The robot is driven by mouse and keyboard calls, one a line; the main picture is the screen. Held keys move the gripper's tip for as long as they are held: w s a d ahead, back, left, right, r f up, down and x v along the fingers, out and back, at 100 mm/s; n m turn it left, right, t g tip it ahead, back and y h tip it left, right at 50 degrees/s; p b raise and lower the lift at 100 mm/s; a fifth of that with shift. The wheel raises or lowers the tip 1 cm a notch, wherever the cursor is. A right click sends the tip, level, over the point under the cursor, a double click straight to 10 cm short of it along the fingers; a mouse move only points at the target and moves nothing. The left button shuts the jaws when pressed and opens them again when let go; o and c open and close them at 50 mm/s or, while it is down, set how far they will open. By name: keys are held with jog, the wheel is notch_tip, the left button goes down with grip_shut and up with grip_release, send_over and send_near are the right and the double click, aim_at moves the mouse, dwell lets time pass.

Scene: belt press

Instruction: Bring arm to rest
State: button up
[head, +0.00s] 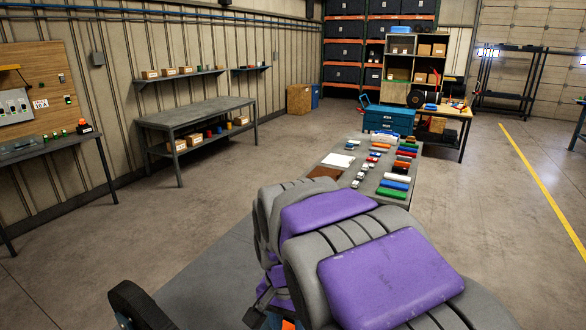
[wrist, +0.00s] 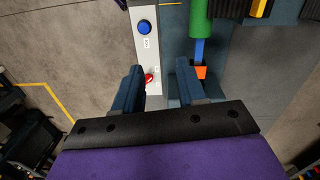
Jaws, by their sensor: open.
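My arm, with purple and grey padded links (head: 385,280), fills the lower middle of the head view. My gripper is hidden in the head view. In the wrist view my gripper (wrist: 159,68) is open, its two dark fingers spread apart with nothing between them. Beyond the fingers is a pale control panel (wrist: 149,55) with a blue button (wrist: 145,26) and a red knob (wrist: 149,78), close to the left finger. A green cylinder (wrist: 200,22) with a blue rod and an orange block (wrist: 200,72) lies beyond the right finger. I cannot tell whether anything touches.
A grey table (head: 350,150) with rows of coloured parts stands ahead. A grey workbench (head: 200,110) lines the left wall, and a table with switches (head: 45,148) stands at far left. Shelving (head: 435,55) is at the back. Floor on the right, near the yellow line (head: 545,190), is clear.

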jog(key=s+d+f+n, duration=0.2)
jog(key=s+d, duration=0.5)
jog(key=s, duration=0.4)
jog(key=s+d+f+n+g, duration=0.1)
jog(key=s+d+n, duration=0.1)
jog(key=s+d, duration=0.5)
jog(key=s, duration=0.5)
jog(key=shift+s+d+f, duration=0.15)
jog(key=shift+d+f, duration=0.2)
jog(key=shift+f, duration=0.05)
dwell(0.6)
